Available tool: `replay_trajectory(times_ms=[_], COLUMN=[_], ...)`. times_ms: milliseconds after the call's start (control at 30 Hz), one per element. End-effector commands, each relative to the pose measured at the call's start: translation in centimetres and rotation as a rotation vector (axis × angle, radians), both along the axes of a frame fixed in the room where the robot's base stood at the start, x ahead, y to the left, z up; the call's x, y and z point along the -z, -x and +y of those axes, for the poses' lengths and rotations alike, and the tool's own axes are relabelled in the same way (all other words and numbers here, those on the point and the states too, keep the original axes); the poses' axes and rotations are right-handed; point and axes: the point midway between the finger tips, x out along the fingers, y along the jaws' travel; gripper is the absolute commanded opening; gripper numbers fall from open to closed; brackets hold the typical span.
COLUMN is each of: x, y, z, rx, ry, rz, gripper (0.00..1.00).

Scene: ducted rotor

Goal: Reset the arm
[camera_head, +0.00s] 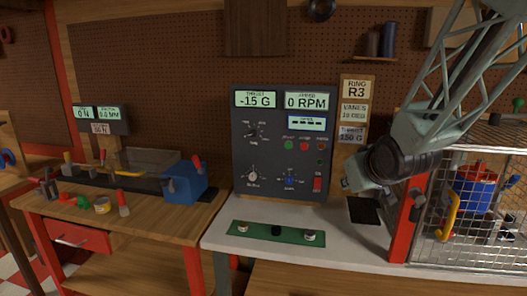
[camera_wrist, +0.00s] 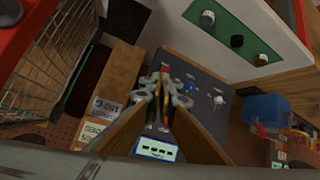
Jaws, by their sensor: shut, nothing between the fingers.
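My arm reaches in from the upper right in the head view, its lattice link sloping down to a dark wrist joint. My gripper (camera_head: 348,184) hangs at the right edge of the control panel (camera_head: 268,165), above the white bench top. In the wrist view my gripper (camera_wrist: 162,72) has its fingertips together with nothing between them, and the control panel (camera_wrist: 212,72) lies behind it. The panel reads -15 G and 0 RPM. In the head view I cannot make out the fingers clearly.
A wire cage (camera_head: 478,195) with a red post (camera_head: 405,225) stands close on the right. A green strip (camera_head: 262,235) with three knobs lies on the white bench (camera_head: 350,240). A wooden bench (camera_head: 150,222) on the left bears a blue box (camera_head: 184,183) and tools.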

Motion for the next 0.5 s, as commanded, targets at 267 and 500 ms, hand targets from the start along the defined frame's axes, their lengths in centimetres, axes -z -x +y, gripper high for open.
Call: replay_trajectory(times_ms=[267,500], x=[-2.0,-3.2], y=[4.9,9.4], z=[-0.2,-0.2], rx=[0.043,0.077], ry=[0.004,0.001], rz=[0.066,0.127], gripper=[0.0,0.0])
